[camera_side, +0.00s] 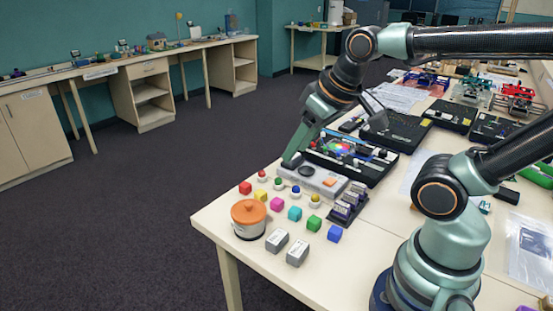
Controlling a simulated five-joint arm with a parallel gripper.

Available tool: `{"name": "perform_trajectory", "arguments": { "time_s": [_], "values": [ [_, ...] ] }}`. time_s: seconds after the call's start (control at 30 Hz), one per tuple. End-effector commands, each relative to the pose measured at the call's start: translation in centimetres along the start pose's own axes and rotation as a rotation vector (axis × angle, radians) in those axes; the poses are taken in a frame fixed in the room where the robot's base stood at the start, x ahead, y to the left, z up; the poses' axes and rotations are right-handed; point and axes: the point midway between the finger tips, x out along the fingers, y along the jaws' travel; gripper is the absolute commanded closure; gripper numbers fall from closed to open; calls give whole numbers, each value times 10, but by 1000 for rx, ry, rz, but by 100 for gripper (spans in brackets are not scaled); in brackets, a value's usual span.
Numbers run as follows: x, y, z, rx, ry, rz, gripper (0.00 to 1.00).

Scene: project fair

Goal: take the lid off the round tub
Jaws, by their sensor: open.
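The round tub (250,229) is a short white cylinder with a label, standing upright near the left front corner of the table. Its orange lid (249,211) sits on top and has a small knob in the middle. My gripper (291,161) is open and points down, behind and to the right of the tub. It is apart from the lid, over or close to the far edge of a grey box. The fingertips are small and dark here, and I cannot tell whether they touch anything.
Several coloured cubes (277,204) and small round-topped pegs lie right of the tub. Two grey blocks (298,252) lie in front. A grey box (318,180), a purple-and-black rack (348,202) and black cases (397,130) stand behind. The table edge is close left of the tub.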

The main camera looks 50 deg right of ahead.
Motion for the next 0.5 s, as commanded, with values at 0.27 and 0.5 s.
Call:
{"name": "perform_trajectory", "arguments": {
  "time_s": [0.27, 0.5],
  "values": [
    [0, 0, 0, 0, 0, 0, 40],
    [2, -1, -7, 91, -32, 0, 40]
  ]
}}
